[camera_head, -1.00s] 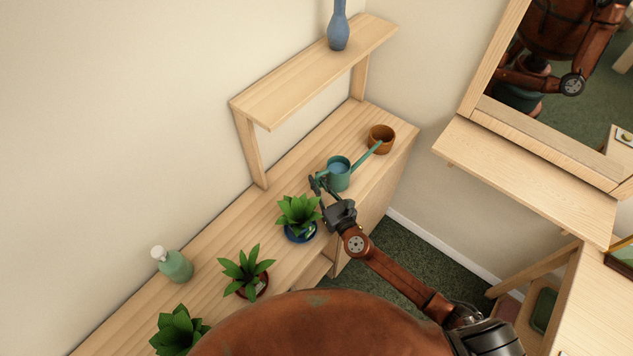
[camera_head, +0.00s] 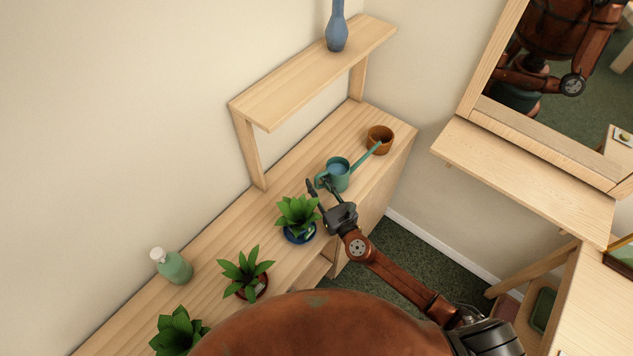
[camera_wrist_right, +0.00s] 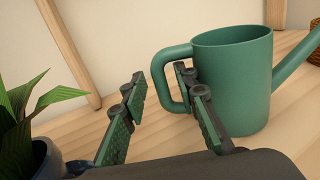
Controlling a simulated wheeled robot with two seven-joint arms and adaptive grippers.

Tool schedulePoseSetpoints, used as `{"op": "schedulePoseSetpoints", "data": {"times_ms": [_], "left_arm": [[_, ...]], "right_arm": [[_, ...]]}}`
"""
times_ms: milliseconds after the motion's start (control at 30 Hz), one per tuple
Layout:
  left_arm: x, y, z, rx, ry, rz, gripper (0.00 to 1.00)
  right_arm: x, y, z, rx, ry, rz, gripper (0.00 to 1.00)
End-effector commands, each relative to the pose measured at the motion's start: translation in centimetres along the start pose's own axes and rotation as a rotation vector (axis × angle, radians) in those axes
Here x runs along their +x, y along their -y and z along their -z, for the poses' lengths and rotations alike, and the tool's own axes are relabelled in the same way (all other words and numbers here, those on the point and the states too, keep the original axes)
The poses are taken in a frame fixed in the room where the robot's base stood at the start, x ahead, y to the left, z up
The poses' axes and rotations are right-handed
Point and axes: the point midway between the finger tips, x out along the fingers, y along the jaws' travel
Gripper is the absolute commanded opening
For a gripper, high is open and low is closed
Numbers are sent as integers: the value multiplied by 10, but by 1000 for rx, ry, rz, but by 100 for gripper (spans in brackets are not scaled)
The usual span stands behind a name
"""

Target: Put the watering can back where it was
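The teal watering can (camera_head: 338,178) stands upright on the wooden counter, its spout pointing toward the brown pot at the back right. It looks large in the right wrist view (camera_wrist_right: 235,85), with its handle on the left side. My right gripper (camera_head: 319,186) is at the handle, its fingers spread. In the wrist view the open fingers (camera_wrist_right: 163,88) lie either side of the handle's outer bar: one finger is left of it with a clear gap, the other is at the handle's loop, close to the can body. Whether that finger touches the can is unclear. My left gripper is not in view.
A brown pot (camera_head: 380,140) stands by the spout. A plant in a blue pot (camera_head: 298,232) is close beside my right gripper. Other plants (camera_head: 246,272) and a green bottle (camera_head: 173,267) stand nearer left. A raised shelf (camera_head: 290,84) with a blue vase (camera_head: 337,32) is above the counter.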

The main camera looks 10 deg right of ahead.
Motion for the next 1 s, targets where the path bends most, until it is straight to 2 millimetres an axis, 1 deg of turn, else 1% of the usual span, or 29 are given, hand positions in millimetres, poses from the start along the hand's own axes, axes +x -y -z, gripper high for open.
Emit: {"op": "schedulePoseSetpoints", "data": {"times_ms": [33, 300, 400, 500, 600, 700, 1000], "left_arm": [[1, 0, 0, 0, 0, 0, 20], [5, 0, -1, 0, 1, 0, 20], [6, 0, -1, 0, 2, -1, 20], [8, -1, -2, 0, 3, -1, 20], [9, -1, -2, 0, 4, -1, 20], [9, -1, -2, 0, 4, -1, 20], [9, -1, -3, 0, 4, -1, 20]], "right_arm": [[-11, 0, 3, 0, -5, 0, 27], [-69, 0, 4, -1, -5, 0, 27], [-87, 0, 4, -1, -5, -1, 27], [-99, 0, 3, -1, -4, 0, 27], [-107, 0, 2, -1, -2, 0, 27], [-110, 0, 2, 0, -2, 0, 27], [-110, 0, 1, 0, -2, 0, 27]]}}
